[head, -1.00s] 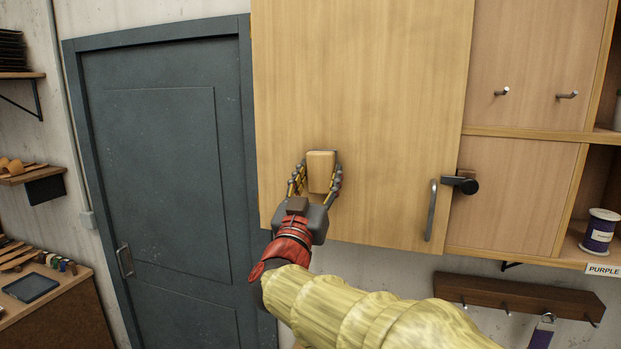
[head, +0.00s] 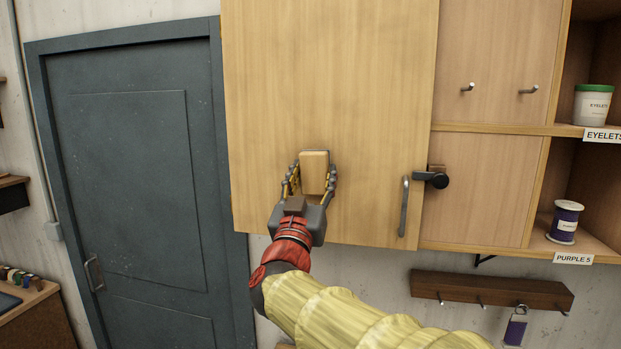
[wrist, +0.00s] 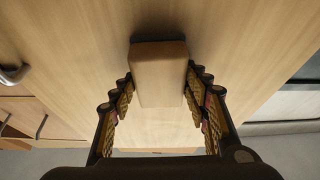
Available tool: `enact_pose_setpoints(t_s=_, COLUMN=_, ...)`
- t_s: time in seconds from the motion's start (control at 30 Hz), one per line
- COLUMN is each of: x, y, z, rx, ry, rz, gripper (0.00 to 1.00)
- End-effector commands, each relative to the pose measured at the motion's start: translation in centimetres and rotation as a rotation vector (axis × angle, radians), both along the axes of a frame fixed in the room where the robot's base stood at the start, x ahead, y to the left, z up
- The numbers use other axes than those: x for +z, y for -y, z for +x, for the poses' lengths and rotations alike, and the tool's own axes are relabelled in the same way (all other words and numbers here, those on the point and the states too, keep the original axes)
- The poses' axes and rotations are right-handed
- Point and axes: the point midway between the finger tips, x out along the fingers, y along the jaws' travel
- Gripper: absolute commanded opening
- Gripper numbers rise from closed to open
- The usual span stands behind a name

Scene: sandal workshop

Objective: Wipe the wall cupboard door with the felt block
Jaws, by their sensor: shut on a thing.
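The wall cupboard door (head: 340,80) is a pale wooden panel filling the middle of the head view, with a vertical bar handle (head: 404,206) near its lower right edge. My gripper (head: 314,180) is in front of the door's lower part, its fingers shut on the sides of the felt block (head: 315,166). The block has a light wooden body; in the wrist view the block (wrist: 160,75) shows a dark layer at its far end, against or very close to the door (wrist: 80,50). I cannot tell whether it presses on the door.
A dark latch (head: 432,178) sits right of the handle. Right are shelves with an eyelets tub (head: 592,106) and a purple spool (head: 565,222). A hook rail (head: 490,290) is below them. A grey room door (head: 135,190) stands left.

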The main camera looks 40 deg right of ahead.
Motion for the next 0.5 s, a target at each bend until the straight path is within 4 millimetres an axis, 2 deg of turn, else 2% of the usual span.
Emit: enact_pose_setpoints(t_s=0.5, x=0.0, y=-2.3, z=2.7, rx=0.003, ry=-0.001, rz=-0.001, gripper=0.26)
